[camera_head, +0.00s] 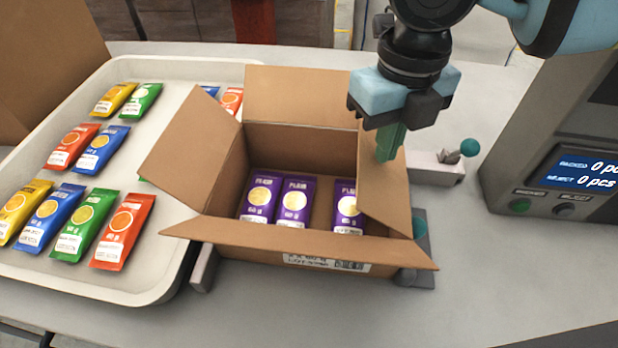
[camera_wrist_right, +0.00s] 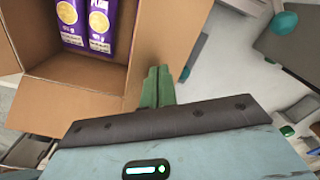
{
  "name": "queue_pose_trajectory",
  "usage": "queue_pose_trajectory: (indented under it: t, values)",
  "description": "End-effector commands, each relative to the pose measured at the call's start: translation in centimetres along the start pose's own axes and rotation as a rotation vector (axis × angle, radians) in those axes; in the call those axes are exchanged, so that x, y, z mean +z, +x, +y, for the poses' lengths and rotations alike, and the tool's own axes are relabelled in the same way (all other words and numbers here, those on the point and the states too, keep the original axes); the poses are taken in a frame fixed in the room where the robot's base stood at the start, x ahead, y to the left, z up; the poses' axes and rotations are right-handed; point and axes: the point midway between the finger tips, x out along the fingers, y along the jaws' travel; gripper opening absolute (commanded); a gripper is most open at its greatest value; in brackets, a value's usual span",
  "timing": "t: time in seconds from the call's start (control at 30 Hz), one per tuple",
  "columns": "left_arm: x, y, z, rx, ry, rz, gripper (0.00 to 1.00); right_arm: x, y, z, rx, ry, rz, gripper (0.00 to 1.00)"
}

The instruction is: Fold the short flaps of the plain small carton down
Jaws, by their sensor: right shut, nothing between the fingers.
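The plain small carton (camera_head: 300,140) stands open on the table and also shows in the right wrist view (camera_wrist_right: 75,75). Purple packets (camera_head: 293,200) stand inside it. Its left short flap (camera_head: 185,145) slants outward, and its long back and front flaps are open. Its right short flap (camera_head: 383,190) is raised at a slant and partly covers the right of the opening in the head view. My right gripper (camera_head: 390,143) is shut and empty, green fingertips pointing down at this flap's upper edge. In the wrist view the fingertips (camera_wrist_right: 158,85) are beside the carton's side; contact is unclear. My left gripper is not in view.
A white tray (camera_head: 150,290) with several coloured sachets lies left of the carton. A weigher with a blue screen (camera_head: 585,168) stands at right. Grey fixture pieces with teal knobs (camera_head: 470,147) sit close to the carton. The front right table is clear.

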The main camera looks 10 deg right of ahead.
Motion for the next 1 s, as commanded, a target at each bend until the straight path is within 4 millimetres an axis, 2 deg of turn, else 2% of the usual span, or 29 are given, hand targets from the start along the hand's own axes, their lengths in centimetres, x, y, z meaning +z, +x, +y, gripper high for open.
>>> queue_pose_trajectory:
  t: [1.0]
  values:
    - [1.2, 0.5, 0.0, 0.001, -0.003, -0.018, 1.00, 0.0, 2.7, 0.0, 0.001, 0.000, 0.001, 0.00]
